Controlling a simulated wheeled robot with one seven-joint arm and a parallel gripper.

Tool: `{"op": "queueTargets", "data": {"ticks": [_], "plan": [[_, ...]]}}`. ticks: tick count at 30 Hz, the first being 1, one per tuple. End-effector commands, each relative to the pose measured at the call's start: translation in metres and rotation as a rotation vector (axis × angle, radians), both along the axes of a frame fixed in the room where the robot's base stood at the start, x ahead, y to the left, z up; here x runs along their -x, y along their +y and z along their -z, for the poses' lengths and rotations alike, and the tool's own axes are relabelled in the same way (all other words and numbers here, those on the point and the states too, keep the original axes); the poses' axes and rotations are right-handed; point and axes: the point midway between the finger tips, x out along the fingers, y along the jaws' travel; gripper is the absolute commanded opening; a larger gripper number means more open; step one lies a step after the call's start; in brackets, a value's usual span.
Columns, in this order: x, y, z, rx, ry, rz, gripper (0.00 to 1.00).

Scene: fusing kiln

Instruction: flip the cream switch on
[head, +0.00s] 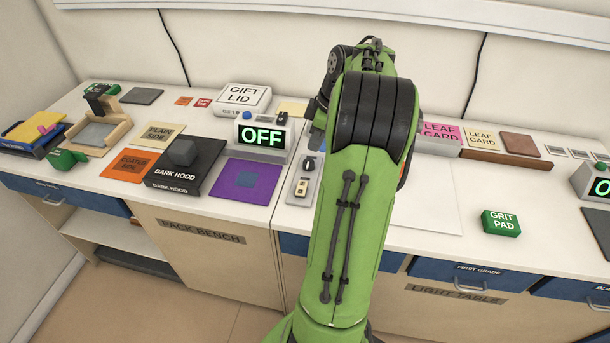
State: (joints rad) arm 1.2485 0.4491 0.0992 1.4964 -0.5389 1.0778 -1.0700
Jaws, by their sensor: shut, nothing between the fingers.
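The cream switch (301,188) sits low on a narrow grey switch plate (293,197) at the front of the bench, left of my arm. A dark round control (308,164) is higher on the same plate. My gripper (308,141) is mostly hidden behind my green arm. Its dark tip shows just beyond the far end of the plate, shut and empty. It appears apart from the cream switch. A display box (240,131) behind and left of the plate reads OFF in green.
A purple mat (263,189), a dark hood block (190,172) and a gift lid box (243,98) stand left. Leaf cards (481,138) and a green grit pad (501,222) lie right. The white light table (440,205) right of my arm is mostly bare.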

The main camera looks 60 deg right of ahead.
Motion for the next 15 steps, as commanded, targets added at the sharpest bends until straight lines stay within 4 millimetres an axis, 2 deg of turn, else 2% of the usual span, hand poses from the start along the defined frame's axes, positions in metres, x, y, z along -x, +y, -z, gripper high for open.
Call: {"op": "queueTargets", "data": {"ticks": [5,15], "plan": [[-0.005,0.001,0.016,-0.003,0.0,0.001,0.0],[-0.025,0.006,0.088,-0.005,0.002,0.003,0.0]]}}
